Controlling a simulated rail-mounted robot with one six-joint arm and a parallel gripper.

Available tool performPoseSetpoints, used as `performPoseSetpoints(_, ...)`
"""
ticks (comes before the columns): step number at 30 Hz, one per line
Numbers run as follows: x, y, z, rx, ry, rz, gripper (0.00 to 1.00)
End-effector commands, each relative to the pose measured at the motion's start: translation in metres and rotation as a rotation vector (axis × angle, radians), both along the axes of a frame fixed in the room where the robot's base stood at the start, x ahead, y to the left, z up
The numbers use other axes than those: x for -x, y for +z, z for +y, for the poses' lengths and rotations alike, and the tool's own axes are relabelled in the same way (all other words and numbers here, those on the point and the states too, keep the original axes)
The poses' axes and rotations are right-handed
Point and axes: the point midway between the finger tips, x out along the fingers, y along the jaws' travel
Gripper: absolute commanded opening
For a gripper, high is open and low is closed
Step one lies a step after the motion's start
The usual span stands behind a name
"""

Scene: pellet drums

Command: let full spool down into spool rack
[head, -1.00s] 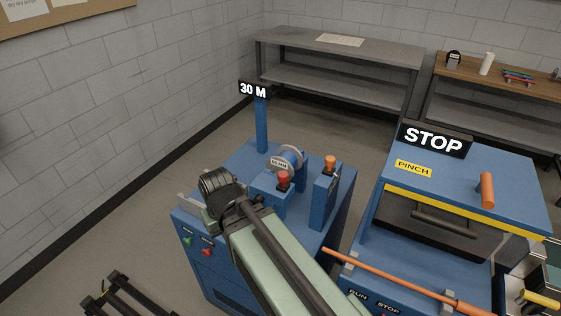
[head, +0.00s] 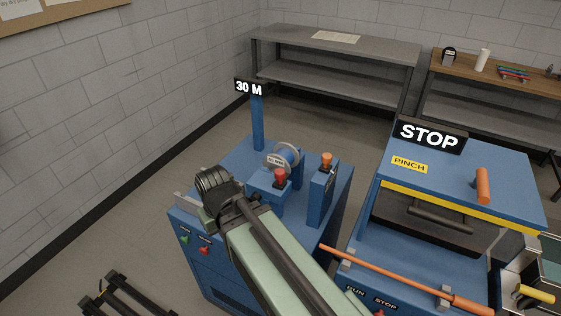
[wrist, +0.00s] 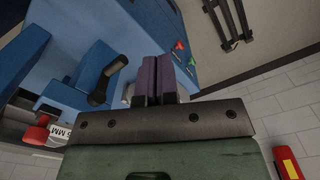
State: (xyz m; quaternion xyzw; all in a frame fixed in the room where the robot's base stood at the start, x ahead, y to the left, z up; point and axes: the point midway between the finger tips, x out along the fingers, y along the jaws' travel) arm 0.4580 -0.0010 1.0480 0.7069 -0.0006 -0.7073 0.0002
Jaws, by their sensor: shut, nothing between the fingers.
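A spool (head: 287,155) with pale flanges and blue between them sits on top of the blue winding machine (head: 225,275), under the 30 M sign. I cannot tell whether the blue is wound filament. The black spool rack (head: 122,297) appears to be the low frame on the floor at the lower left, cut off by the picture edge; it also shows at the top of the wrist view (wrist: 233,22). My gripper (wrist: 161,62) has its purple fingers together and empty, over the machine's button side. My arm hides the fingers in the head view.
A red knob (head: 280,177) and an orange-topped lever (head: 326,162) stand near the spool. A blue machine with a STOP sign (head: 429,136) and a long orange rod (head: 390,272) is to the right.

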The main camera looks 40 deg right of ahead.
Motion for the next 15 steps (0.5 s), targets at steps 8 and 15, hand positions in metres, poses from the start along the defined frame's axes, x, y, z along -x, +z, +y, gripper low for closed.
performPoseSetpoints(8, 0.0, 0.0, 0.0, 0.0, 0.0, 0.0, 0.44)
performPoseSetpoints(15, 0.0, 0.0, 0.0, 0.0, 0.0, 0.0, 0.81)
